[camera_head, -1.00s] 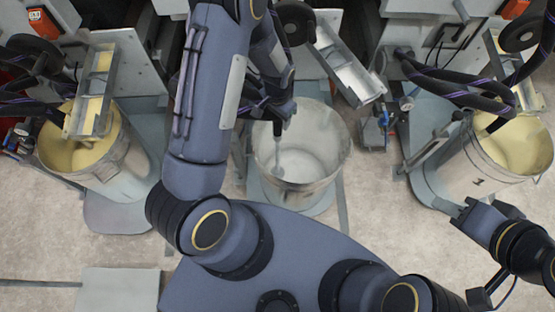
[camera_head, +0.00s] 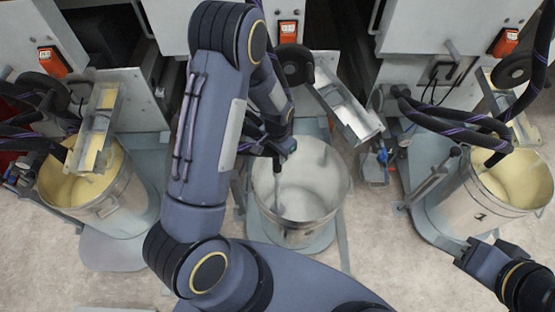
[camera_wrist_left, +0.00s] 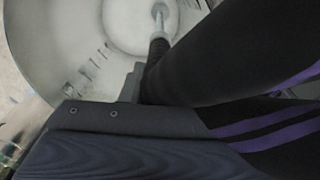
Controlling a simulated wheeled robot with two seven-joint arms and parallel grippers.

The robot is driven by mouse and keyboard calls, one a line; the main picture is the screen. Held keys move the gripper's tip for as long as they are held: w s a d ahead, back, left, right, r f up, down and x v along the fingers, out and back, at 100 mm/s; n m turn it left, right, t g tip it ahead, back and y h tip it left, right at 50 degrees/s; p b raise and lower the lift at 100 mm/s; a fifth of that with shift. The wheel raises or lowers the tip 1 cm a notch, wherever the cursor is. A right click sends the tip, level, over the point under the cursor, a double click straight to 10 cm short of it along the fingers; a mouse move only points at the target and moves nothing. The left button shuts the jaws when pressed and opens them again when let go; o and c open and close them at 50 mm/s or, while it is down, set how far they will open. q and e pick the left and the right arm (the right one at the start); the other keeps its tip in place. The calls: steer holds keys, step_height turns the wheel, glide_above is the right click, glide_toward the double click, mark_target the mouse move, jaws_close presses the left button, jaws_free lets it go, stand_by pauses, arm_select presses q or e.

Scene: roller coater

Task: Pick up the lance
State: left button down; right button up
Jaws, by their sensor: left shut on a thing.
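The lance (camera_head: 277,174) is a thin grey rod that hangs into the middle metal drum (camera_head: 327,205). My left gripper (camera_head: 276,146) is over this drum, shut on the lance's upper part; its jaws are mostly hidden by my arm. In the left wrist view, a thick black hose with purple stripes (camera_wrist_left: 235,60) runs past a dark gripper part (camera_wrist_left: 132,88), and the lance's pale tip (camera_wrist_left: 160,10) is inside the drum. My right gripper (camera_head: 466,255) is empty, low at the right by the right drum; its jaw gap is unclear.
A left drum (camera_head: 112,196) and a right drum (camera_head: 482,204) hold yellowish material. Black hoses (camera_head: 440,120) loop at the right. Machine cabinets (camera_head: 425,20) stand behind. Bare floor (camera_head: 375,250) lies between the drums.

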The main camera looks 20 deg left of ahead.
arm_select(q)
steer(key=shift+r, duration=0.55)
steer(key=d+r+p, duration=0.3)
steer(key=d+r, duration=0.8)
steer(key=d, duration=0.3)
step_height(320, 180, up, 32)
steer(key=p, duration=2.4)
steer(key=shift+s+p, duration=0.2)
steer(key=shift+p, duration=0.1)
